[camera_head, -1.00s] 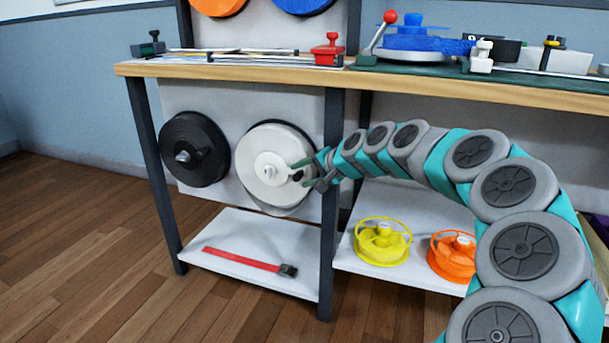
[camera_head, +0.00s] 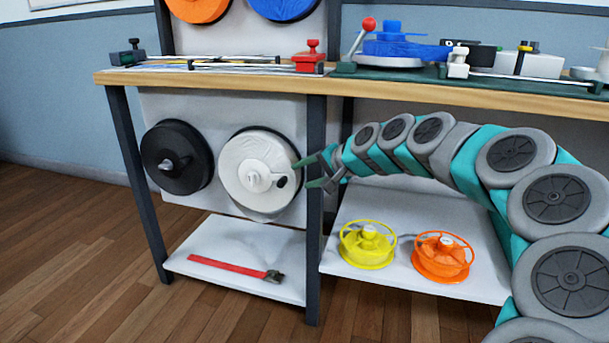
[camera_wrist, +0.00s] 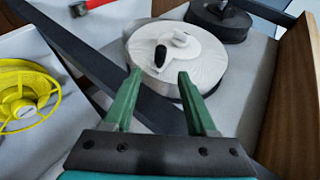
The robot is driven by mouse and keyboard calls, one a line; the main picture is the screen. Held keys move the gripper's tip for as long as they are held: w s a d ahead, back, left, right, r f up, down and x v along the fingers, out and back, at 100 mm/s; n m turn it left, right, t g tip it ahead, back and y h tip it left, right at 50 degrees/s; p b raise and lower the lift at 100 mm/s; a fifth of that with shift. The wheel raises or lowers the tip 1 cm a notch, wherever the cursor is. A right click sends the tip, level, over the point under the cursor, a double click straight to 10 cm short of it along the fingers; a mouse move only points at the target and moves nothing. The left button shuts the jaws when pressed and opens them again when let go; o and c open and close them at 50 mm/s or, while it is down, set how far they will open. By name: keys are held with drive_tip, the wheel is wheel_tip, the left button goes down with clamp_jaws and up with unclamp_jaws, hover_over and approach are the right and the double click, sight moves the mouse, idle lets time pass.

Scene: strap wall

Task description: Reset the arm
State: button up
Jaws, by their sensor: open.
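My gripper (camera_head: 316,172) is open and empty, just right of the white strap roll (camera_head: 257,172) in the head view. In the wrist view, my gripper (camera_wrist: 158,83) shows its two green fingers spread apart, with the white roll (camera_wrist: 172,52) beyond the tips. The fingers look apart from the roll. My arm (camera_head: 430,135) bends in an arch from the right side of the head view toward the bench leg.
A bench (camera_head: 330,84) with tools on top stands over my arm. A black roll (camera_head: 177,157) hangs left of the white one. A dark bench leg (camera_head: 315,220) is close to my gripper.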

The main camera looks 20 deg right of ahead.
drive_tip(key=s+a+n+g+p, duration=0.5)
drive_tip(key=s+a+n+p, duration=0.1)
drive_tip(key=s+a, duration=0.85)
drive_tip(key=s+d+f+n+g+h+p, duration=0.1)
drive_tip(key=s+d+f+g+h+p, duration=0.1)
drive_tip(key=s, duration=1.3)
drive_tip(key=s+d+f+n+g+h+p, duration=0.2)
drive_tip(key=s+g+h+p, duration=0.1)
drive_tip(key=s, duration=1.2)
drive_tip(key=shift+d+n+g+p, duration=0.3)
drive_tip(key=shift+d+g+p, duration=0.15)
drive_tip(key=shift+g, duration=0.65)
